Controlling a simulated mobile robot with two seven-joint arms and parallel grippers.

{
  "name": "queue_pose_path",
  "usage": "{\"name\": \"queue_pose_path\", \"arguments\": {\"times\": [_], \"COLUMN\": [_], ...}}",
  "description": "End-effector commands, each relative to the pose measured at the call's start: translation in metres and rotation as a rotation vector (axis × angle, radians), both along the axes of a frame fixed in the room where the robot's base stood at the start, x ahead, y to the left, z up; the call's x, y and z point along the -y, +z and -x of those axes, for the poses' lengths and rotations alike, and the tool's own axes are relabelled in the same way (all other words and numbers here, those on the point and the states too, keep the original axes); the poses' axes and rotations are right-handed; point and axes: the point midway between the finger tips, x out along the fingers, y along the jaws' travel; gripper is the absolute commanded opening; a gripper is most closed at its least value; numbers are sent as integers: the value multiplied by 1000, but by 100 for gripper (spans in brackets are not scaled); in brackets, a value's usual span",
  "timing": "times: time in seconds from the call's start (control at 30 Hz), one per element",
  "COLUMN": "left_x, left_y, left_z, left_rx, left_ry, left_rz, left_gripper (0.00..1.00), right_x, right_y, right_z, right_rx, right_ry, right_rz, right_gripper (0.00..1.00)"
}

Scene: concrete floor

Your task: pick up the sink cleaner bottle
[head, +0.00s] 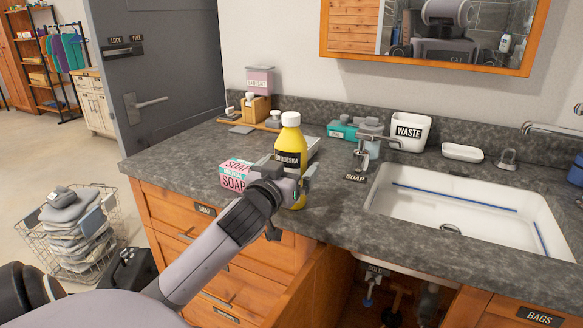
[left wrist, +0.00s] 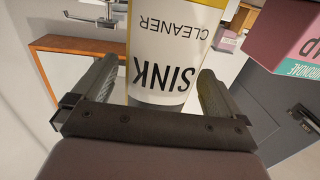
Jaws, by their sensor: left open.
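The sink cleaner bottle (head: 291,140) is yellow with a white cap and a dark label band. It stands upright on the grey counter, left of the sink. My left gripper (head: 291,186) is at its near side, low on the body, and hides part of it. In the left wrist view the bottle (left wrist: 172,45) appears upside down, with its "SINK CLEANER" label facing the camera. The open left gripper (left wrist: 160,85) has one finger on each side of it. I cannot tell whether either finger touches it. My right gripper is not in view.
A pink and white soap box (head: 235,173) sits close left of the bottle. A wooden caddy (head: 258,110) stands behind. A wire basket (head: 70,245) is on the floor.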

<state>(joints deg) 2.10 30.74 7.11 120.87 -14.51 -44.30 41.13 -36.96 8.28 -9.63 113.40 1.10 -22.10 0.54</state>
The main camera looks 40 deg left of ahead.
Motion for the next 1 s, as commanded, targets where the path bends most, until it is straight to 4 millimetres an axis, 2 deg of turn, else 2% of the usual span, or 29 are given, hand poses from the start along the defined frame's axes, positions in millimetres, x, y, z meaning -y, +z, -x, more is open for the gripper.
{"name": "queue_pose_path", "arguments": {"times": [0.2, 0.5, 0.53, 0.7, 0.77, 1.0], "left_x": [-8, -9, -9, -9, -9, -9], "left_y": [1, 0, 0, 0, 0, 3], "left_z": [-22, -25, -25, -25, -25, -25], "left_rx": [1, 0, 0, 0, 0, 5], "left_ry": [1, -1, -1, 0, 0, -1], "left_rz": [0, 0, 0, 0, 1, -1], "left_gripper": [100, 100, 94, 38, 22, 22], "right_x": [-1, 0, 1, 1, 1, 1], "right_y": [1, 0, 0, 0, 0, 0], "right_z": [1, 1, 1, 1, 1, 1], "right_rx": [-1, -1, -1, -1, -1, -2], "right_ry": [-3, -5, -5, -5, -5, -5], "right_rz": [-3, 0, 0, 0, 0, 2], "right_gripper": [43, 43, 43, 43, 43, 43]}}
